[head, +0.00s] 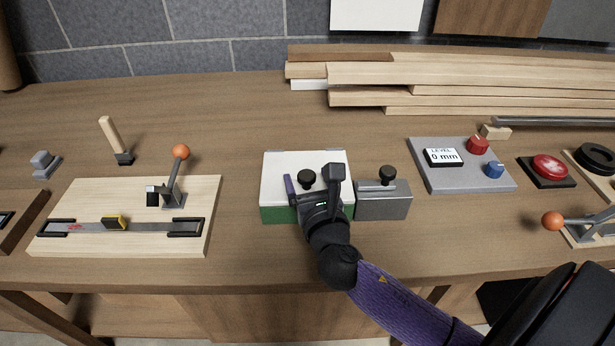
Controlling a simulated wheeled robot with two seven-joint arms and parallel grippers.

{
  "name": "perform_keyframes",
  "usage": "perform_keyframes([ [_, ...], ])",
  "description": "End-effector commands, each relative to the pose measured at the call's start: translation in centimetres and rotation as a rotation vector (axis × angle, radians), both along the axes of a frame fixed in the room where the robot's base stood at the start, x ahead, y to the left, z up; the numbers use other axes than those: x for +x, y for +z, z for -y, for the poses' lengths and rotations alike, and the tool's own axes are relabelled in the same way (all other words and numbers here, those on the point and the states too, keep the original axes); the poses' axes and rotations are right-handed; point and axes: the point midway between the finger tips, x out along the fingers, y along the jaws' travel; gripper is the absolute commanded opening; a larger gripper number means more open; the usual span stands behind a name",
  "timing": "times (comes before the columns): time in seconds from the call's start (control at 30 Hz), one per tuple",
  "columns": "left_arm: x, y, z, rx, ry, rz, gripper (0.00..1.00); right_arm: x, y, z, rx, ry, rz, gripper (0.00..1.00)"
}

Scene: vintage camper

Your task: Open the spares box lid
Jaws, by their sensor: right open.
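A green box (277,214) with a white lid (281,165) stands in the middle of the workbench; I take it to be the spares box. The lid looks closed and has a black knob (306,177) on top. My right gripper (313,183) is open over the front of the lid. Its two fingers appear on either side of the knob; I cannot tell whether they touch it. My gripper and wrist hide the front right part of the box. My left gripper is not in view.
A grey metal box (384,207) with its own black knob stands close to the right of the green box. A grey control panel (450,180) is further right. A wooden board (85,195) with a lever is at left. Stacked planks (450,75) lie behind.

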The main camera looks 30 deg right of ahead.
Motion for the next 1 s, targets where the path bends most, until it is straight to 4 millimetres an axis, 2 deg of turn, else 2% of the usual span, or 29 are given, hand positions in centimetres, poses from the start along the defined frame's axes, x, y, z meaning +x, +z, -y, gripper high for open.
perform_keyframes([
  [0.3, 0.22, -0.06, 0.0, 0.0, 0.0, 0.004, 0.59, 0.57, 0.01, 0.2, 0.001, 0.0, -0.001, 0.84],
  [0.37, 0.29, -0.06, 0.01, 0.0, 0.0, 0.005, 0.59, 0.56, 0.0, 0.2, 0.001, 0.0, -0.001, 0.74],
  [0.7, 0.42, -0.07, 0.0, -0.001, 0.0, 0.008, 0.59, 0.54, 0.0, 0.18, 0.001, 0.0, -0.001, 0.02],
  [1.0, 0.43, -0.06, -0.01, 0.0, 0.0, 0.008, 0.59, 0.53, -0.01, 0.17, 0.002, 0.001, 0.0, 0.0],
])
